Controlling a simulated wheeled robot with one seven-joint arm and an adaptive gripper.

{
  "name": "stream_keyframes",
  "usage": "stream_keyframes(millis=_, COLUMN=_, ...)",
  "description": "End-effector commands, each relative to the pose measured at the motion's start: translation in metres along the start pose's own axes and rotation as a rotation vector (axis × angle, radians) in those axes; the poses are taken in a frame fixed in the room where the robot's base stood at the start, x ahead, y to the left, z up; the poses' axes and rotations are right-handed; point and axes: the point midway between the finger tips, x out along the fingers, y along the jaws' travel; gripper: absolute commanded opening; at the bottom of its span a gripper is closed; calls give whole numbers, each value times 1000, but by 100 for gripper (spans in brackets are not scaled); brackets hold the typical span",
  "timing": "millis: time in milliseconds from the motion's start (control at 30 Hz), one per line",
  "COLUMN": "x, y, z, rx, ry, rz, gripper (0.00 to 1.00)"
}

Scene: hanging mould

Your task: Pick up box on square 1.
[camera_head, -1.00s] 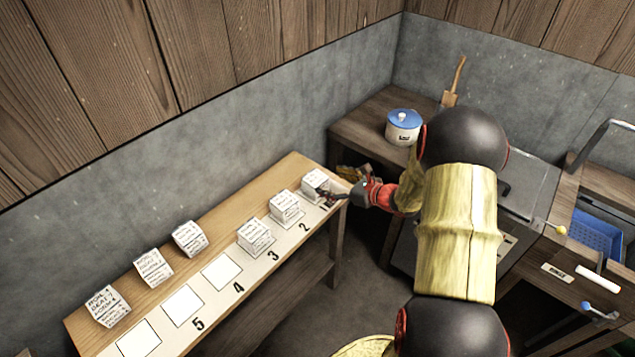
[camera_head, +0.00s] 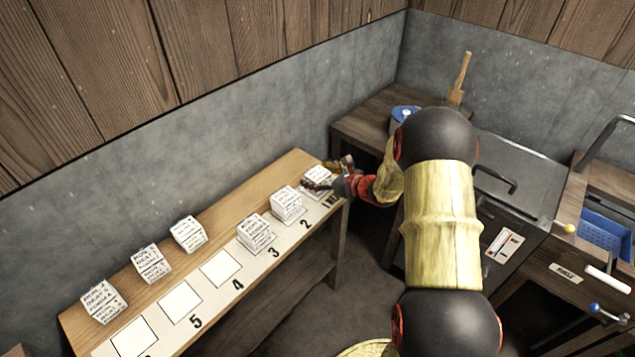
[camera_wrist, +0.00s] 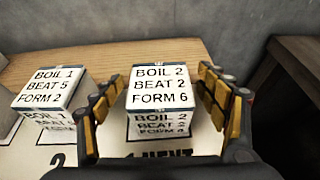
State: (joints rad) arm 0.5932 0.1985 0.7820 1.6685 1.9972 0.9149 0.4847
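The white box on square 1 (camera_head: 317,174) stands at the right end of the wooden bench (camera_head: 225,205). In the wrist view this box (camera_wrist: 159,86) reads "BOIL 2 BEAT 2 FORM 6" and sits upright, above a "1 NEXT" label partly hidden by my gripper. My gripper (camera_head: 327,175) is open around the box; in the wrist view its fingers (camera_wrist: 162,78) stand on the left and right sides, with a narrow gap visible on each side. Contact cannot be made out.
A neighbouring box (camera_wrist: 57,90) reading "BOIL 1 BEAT 5 FORM 2" sits close to my left finger, on square 2. Another box (camera_head: 256,232) is on square 3. Several boxes (camera_head: 188,234) stand along the back left. A blue-lidded pot (camera_head: 403,115) is behind my arm.

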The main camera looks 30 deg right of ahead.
Motion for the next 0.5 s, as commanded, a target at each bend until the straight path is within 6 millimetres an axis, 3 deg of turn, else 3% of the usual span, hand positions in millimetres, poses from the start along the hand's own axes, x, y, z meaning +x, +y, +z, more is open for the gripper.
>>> stream_keyframes(millis=500, x=0, y=0, z=0, rx=0, ry=0, rz=0, gripper=45)
